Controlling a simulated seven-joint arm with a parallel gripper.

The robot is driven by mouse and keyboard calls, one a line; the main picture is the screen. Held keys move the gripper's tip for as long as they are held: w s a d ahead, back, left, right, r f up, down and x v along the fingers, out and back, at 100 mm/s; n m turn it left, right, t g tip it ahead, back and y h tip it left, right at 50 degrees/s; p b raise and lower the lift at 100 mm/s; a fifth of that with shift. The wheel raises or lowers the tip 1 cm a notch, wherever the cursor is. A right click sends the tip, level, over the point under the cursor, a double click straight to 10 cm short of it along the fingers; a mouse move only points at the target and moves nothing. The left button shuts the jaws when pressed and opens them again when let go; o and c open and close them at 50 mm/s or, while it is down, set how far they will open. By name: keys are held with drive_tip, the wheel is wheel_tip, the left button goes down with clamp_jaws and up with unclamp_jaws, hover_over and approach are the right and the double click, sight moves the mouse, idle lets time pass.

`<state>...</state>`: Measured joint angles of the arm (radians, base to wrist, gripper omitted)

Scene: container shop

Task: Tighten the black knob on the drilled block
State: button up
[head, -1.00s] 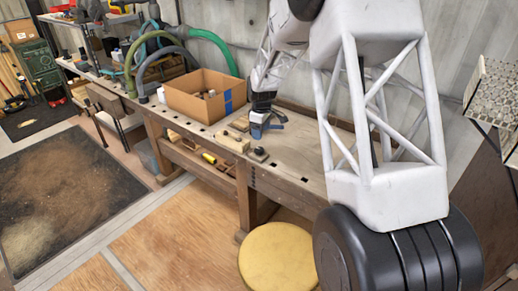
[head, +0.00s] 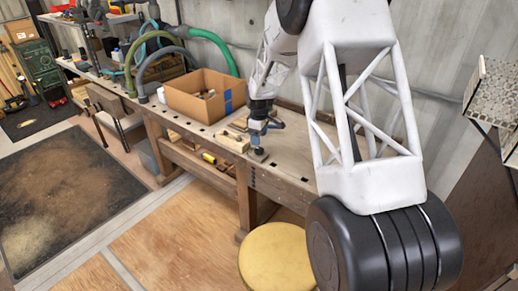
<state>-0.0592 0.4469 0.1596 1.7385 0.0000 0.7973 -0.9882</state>
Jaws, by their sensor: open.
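The black knob (head: 259,151) is a small dark shape near the front edge of the workbench. It sits on a small block (head: 257,158), whose drilled holes are too small to make out. My gripper (head: 259,146) points down right over the knob, with its jaws open. The fingertips partly hide the knob. I cannot tell whether they are around it, touching it or just above it.
A pale wooden block (head: 233,143) lies on the workbench (head: 290,172) just left of my gripper. An open cardboard box (head: 203,103) stands further left. The bench top to the right is bare. A yellow round stool (head: 272,262) stands in front.

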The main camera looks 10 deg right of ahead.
sight(259, 149)
drive_tip(key=shift+f, duration=3.2)
drive_tip(key=c, duration=0.9)
drive_tip(key=shift+c, duration=0.2)
